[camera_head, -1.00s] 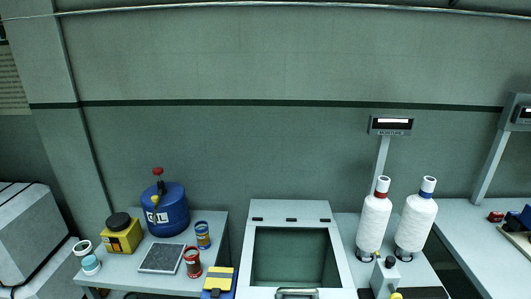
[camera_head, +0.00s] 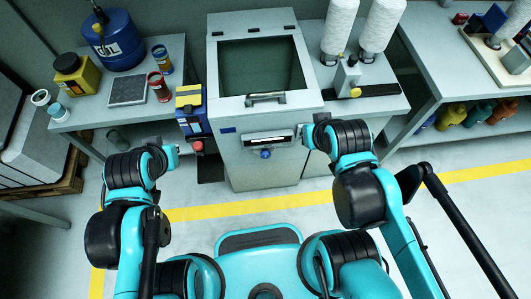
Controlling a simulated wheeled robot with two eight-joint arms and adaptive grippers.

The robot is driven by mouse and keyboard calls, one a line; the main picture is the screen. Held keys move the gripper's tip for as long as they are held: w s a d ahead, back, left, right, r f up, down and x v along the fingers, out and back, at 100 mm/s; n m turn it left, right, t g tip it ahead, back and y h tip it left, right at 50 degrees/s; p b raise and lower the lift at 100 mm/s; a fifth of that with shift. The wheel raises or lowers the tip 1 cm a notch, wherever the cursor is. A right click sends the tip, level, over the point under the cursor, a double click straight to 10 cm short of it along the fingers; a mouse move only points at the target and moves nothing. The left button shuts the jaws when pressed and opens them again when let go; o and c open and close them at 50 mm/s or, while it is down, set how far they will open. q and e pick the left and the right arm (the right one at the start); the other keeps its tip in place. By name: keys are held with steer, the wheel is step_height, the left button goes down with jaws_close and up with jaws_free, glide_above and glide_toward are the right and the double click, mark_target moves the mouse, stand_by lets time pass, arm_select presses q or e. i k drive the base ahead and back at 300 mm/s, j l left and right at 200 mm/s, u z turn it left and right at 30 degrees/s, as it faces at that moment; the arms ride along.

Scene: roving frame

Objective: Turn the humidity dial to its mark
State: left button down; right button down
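A small blue dial (camera_head: 265,153) sits on the front of the light grey cabinet (camera_head: 240,172), just under a pale panel with a dark strip (camera_head: 265,139). The dial's mark and pointer are too small to make out. My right gripper (camera_head: 301,134) is at the cabinet front, to the right of the dial and apart from it; its fingers are small and partly hidden by my wrist. My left gripper (camera_head: 174,154) is to the left of the cabinet, well away from the dial. I cannot tell whether either gripper is open or shut.
The cabinet has a dark window (camera_head: 262,66) with a handle (camera_head: 266,98) above the dial. A blue unit with a red knob (camera_head: 198,146) stands between the cabinet and my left gripper. White cones (camera_head: 340,30) stand on the right bench. A yellow floor line (camera_head: 235,207) crosses open floor.

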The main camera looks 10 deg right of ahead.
mark_target(264, 154)
steer(key=l+u, duration=0.1)
steer(key=u, duration=0.3)
steer(key=l+u, duration=0.15)
steer(key=u, duration=0.25)
steer(key=k+l+u, duration=0.2)
steer(key=l, duration=0.2)
steer(key=l+u, duration=0.25)
steer(key=l, duration=0.2)
steer(key=k+l+u, duration=0.2)
steer(key=l, duration=0.15)
steer(key=k+l+u, duration=0.25)
steer(key=k+l, duration=0.2)
steer(key=l, duration=0.2)
steer(key=k+l, duration=0.2)
steer(key=l, duration=0.2)
steer(key=k+l, duration=0.2)
steer(key=l, duration=0.2)
